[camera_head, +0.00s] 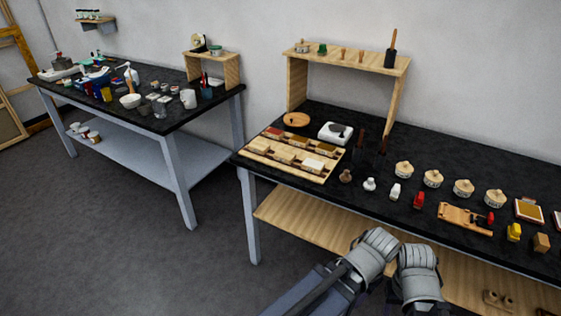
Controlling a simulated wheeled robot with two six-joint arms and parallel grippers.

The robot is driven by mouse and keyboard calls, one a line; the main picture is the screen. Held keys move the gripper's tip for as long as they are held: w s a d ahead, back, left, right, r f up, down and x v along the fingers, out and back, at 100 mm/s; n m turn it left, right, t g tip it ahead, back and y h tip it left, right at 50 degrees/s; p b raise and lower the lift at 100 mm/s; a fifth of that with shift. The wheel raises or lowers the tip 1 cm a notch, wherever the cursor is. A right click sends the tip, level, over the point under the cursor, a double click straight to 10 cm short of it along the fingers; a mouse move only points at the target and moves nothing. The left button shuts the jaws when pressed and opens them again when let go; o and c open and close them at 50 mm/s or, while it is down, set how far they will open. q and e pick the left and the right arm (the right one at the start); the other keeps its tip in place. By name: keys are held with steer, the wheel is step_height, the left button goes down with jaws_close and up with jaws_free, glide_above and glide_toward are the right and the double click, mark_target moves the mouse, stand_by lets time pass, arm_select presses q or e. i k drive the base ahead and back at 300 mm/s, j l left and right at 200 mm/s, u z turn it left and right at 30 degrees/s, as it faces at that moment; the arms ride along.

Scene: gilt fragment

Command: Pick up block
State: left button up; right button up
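A small tan block (541,242) sits on the black worktop (340,200) near its right front edge. Several small blocks also lie in a slotted wooden tray (259,151) at the worktop's left end. I cannot tell which of these the task means. My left arm's grey end (372,252) and my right arm's grey end (418,272) are side by side at the bottom, in front of the worktop's edge. Their fingers are not clearly visible, so I cannot tell whether they are open or shut. Neither appears to touch a block.
Lidded pots (433,178), small bottles (395,192), a yellow item (514,232) and a wooden clamp-like piece (464,219) crowd the worktop. A wooden riser (350,56) stands behind. Another cluttered table (170,122) is at left, with open floor (110,240) before it.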

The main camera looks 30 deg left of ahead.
mark_target(258, 147)
steer(key=i+j, duration=0.1)
steer(key=j, duration=0.4)
steer(key=i+j, duration=0.15)
steer(key=j, duration=0.35)
steer(key=i+j, duration=0.1)
steer(key=j, duration=0.45)
steer(key=i+j, duration=0.15)
steer(key=j, duration=0.35)
steer(key=i+j, duration=0.1)
steer(key=j, duration=0.4)
steer(key=i+j, duration=0.15)
steer(key=j, duration=0.35)
steer(key=i+j, duration=0.1)
steer(key=j, duration=0.4)
steer(key=i+j, duration=0.1)
steer(key=j, duration=0.45)
